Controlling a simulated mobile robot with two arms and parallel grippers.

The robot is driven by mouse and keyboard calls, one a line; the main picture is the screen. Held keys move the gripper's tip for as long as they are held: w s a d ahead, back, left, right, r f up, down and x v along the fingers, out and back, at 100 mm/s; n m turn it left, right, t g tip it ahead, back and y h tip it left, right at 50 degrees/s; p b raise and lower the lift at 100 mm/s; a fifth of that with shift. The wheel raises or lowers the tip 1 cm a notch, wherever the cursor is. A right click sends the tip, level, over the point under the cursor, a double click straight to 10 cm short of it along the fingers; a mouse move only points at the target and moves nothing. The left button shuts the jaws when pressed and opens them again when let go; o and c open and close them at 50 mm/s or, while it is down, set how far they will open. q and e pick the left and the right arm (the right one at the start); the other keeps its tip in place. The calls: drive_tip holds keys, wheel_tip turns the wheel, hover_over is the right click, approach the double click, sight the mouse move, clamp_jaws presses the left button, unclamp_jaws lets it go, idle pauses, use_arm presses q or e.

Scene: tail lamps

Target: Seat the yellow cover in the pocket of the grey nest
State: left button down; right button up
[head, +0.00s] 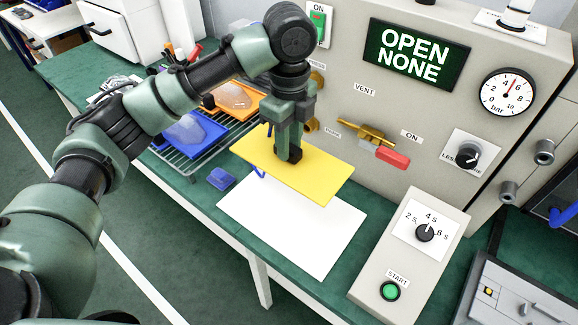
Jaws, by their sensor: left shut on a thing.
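The yellow cover (325,178) is a flat, four-cornered yellow plate in the middle of the head view. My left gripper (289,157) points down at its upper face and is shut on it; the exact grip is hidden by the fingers. The cover appears to be over the far part of a white sheet (290,230); I cannot tell the height of any gap. A small blue piece (260,172) shows at its left edge. I cannot make out a grey nest with a pocket. My right gripper is not in view.
A wire rack (190,168) with blue (190,135) and orange (237,100) trays stands to the left. A small blue block (221,179) lies near the table edge. The grey panel with a valve (365,140) rises behind; a timer box (412,250) stands right.

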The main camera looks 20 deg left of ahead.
use_arm(q)
drive_tip(key=shift+r, duration=1.8)
wheel_tip(320, 180, down, 18)
drive_tip(key=p, duration=0.2)
drive_tip(key=shift+f+p, duration=0.15)
drive_tip(key=shift+p, duration=0.2)
drive_tip(key=shift+f, duration=0.7)
drive_tip(key=shift+f, duration=0.15)
drive_tip(key=c, duration=1.1)
unclamp_jaws()
drive_tip(key=shift+c, duration=0.2)
